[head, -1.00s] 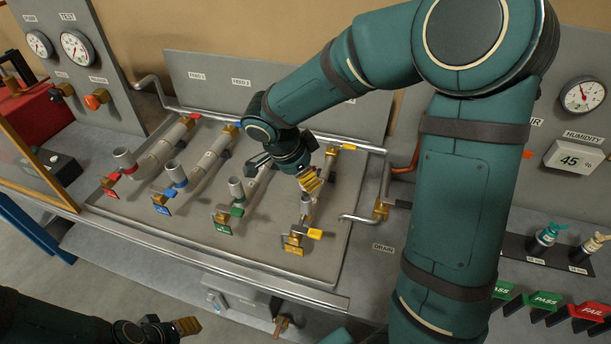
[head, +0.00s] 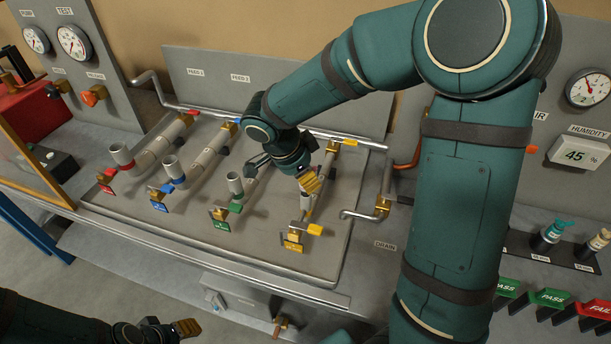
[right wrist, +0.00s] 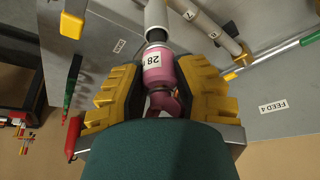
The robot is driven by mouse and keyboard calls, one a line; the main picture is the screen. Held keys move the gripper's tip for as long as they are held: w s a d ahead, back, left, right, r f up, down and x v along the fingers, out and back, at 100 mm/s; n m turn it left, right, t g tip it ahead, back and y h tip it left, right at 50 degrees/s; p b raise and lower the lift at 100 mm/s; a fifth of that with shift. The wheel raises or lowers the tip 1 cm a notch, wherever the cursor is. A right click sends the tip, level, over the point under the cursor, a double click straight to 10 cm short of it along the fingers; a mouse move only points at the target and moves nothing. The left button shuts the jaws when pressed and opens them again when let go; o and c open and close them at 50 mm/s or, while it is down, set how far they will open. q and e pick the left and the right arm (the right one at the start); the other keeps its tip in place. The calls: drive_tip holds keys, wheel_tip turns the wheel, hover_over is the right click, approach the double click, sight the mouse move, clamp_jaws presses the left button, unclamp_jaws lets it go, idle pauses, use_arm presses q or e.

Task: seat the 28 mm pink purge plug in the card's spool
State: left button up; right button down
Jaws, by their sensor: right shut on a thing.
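The pink purge plug (right wrist: 157,68), marked 28, sits between the yellow finger pads of my right gripper (right wrist: 156,97) in the right wrist view. The gripper is shut on it. The plug's dark end meets or nearly meets the mouth of a pale pipe spool (right wrist: 155,20); I cannot tell whether it is inside. In the head view my right gripper (head: 311,184) is over the yellow-tagged line at the right of the panel, and the plug is hidden there. My left gripper (head: 187,328) is at the bottom left, away from the panel; its opening is unclear.
Lines with red (head: 106,189), blue (head: 158,207) and green (head: 219,227) tags lie left of the yellow tag (head: 293,248). A bent drain pipe (head: 362,214) is close on the right.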

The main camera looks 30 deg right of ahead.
drive_tip(key=shift+f+b, duration=0.3)
drive_tip(key=shift+f+b, duration=0.7)
drive_tip(key=shift+b, duration=0.3)
drive_tip(key=c, duration=0.7)
unclamp_jaws()
drive_tip(key=shift+r, duration=0.1)
drive_tip(key=v, duration=1.2)
